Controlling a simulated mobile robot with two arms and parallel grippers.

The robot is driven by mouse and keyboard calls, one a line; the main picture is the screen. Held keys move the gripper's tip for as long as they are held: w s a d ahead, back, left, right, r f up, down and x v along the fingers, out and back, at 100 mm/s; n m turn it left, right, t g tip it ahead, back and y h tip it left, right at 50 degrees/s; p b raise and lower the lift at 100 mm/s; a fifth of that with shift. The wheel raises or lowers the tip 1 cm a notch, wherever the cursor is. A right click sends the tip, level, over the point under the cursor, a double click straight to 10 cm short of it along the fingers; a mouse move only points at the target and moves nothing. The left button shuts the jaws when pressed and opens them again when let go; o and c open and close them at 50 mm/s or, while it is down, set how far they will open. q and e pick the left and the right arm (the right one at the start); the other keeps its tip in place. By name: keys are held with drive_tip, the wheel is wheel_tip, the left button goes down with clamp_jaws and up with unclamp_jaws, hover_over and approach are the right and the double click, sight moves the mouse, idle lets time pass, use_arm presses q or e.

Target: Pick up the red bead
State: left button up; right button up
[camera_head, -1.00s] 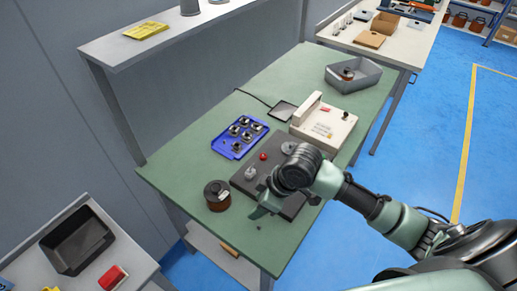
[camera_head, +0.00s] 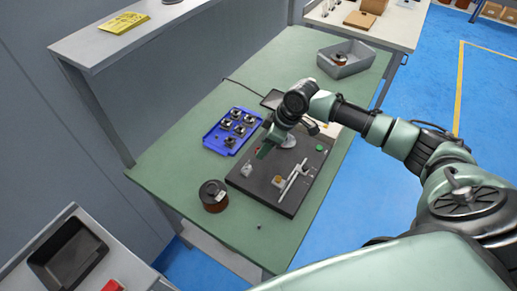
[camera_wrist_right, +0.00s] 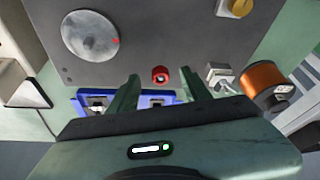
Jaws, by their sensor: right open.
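The red bead (camera_wrist_right: 160,74) sits on the dark board (camera_wrist_right: 165,45), seen in the right wrist view with a dark centre. My right gripper (camera_wrist_right: 164,88) is open, its two green fingers apart, one to each side of the bead's line. The bead lies just beyond the fingertips in that view; I cannot tell the height gap. In the head view the right gripper (camera_head: 264,151) is over the board's left far edge, and it mostly hides the bead. My left gripper is not in view.
A blue tray (camera_head: 214,141) with several metal parts lies beside the board. A copper wire spool (camera_head: 214,197) stands at the near left. A silver post (camera_head: 246,170), a yellow knob (camera_head: 278,181) and a rod stand on the board. A grey bin (camera_head: 343,72) is farther back.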

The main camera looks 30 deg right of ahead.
drive_tip(key=shift+x, duration=0.9)
drive_tip(key=shift+r, duration=0.1)
clamp_jaws()
wheel_tip(320, 180, up, 20)
drive_tip(key=b, duration=0.2)
